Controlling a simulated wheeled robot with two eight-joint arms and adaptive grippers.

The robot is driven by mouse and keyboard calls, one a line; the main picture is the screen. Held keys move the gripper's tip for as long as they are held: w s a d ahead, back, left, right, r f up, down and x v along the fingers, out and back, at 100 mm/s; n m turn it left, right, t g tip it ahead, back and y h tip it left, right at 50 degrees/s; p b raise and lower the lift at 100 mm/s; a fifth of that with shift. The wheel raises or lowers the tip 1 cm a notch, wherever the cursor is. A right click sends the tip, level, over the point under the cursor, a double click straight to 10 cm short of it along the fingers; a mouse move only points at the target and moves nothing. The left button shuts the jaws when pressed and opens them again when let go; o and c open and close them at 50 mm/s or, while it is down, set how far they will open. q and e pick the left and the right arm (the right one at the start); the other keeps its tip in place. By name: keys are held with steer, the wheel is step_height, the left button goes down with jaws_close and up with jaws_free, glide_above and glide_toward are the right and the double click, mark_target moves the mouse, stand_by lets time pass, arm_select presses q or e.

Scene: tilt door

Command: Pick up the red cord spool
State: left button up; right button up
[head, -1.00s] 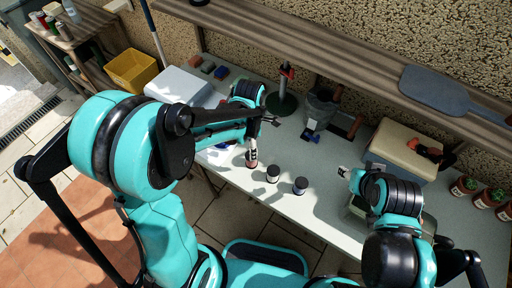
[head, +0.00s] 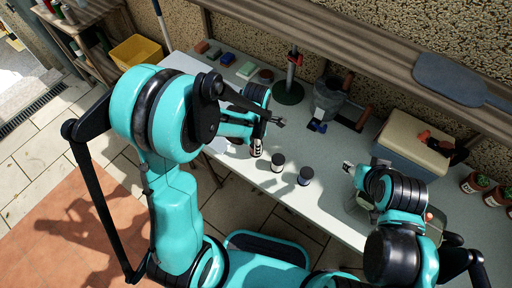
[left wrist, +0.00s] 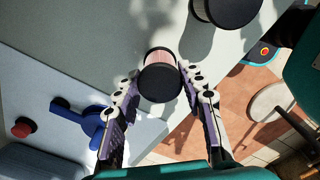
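The red cord spool (left wrist: 158,68) has pinkish-red cord and dark end discs. In the left wrist view it sits between the fingertips of my left gripper (left wrist: 160,72), with a finger on each side; whether either touches it is unclear. In the head view my left gripper (head: 268,134) is at the spool's place on the table, spread open, and mostly hides the spool. Two other dark-ended spools, a pale one (head: 277,162) and a dark blue one (head: 304,176), stand to the right. My right gripper (head: 348,168) is over the table's right part; its fingers are too small to read.
The grey table (head: 322,208) runs along the wall. A blue object (left wrist: 88,118) lies near the left finger.

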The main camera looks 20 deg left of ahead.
arm_select(q)
steer(key=shift+c, duration=0.8)
